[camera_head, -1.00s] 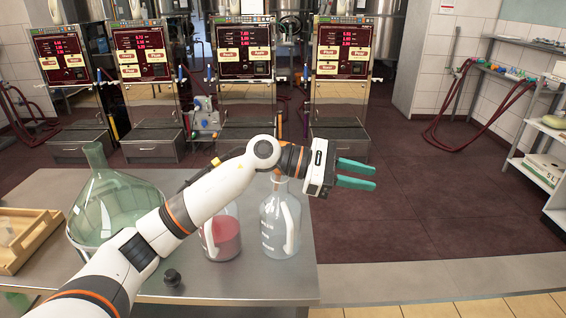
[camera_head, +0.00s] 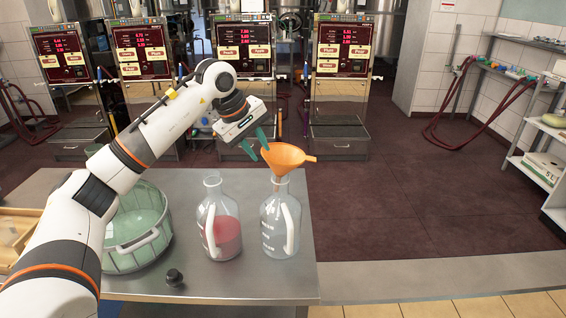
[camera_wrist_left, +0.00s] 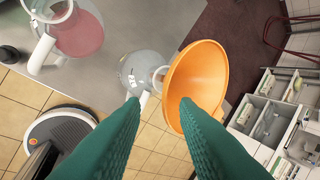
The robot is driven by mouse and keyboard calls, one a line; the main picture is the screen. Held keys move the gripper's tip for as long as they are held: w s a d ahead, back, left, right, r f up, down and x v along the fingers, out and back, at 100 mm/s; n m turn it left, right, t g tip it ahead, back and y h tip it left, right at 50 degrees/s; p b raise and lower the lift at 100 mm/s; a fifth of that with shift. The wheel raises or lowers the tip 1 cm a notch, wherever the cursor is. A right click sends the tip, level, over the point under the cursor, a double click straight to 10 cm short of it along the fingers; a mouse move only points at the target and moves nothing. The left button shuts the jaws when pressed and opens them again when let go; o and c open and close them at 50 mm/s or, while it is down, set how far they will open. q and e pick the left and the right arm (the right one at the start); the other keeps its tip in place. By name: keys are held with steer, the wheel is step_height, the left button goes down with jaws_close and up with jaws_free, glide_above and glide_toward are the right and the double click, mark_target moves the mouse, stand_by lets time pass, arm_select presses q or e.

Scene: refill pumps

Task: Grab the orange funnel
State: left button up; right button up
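The orange funnel (camera_head: 286,157) sits at the mouth of the clear empty jug (camera_head: 281,222) on the steel table. Its wide cone faces up and its handle tab points right. My left gripper (camera_head: 261,153) is open and empty, just to the upper left of the funnel, with its green fingers slanting down toward the rim. In the left wrist view the funnel (camera_wrist_left: 205,72) lies ahead, and the right-hand finger overlaps its mouth. I cannot tell whether that finger touches it. The funnel's spout is mostly hidden. My right gripper is out of view.
A jug with red liquid (camera_head: 222,230) stands left of the clear jug. A large green glass vessel (camera_head: 140,225) is partly hidden by my arm. A black stopper (camera_head: 174,277) lies near the front. Pump machines (camera_head: 341,60) stand behind. Floor right of the table is clear.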

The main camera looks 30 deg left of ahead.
mark_target(265, 156)
arm_select(q)
steer(key=p+x, duration=0.1)
steer(key=x, duration=0.1)
steer(key=p+x, duration=0.1)
steer(key=x, duration=0.2)
steer(key=shift+w+a+r, duration=0.1)
steer(key=shift+w+r, duration=0.1)
steer(key=shift+w, duration=0.2)
steer(key=shift+w+f, duration=0.15)
steer(key=shift+f, duration=0.2)
jaws_close()
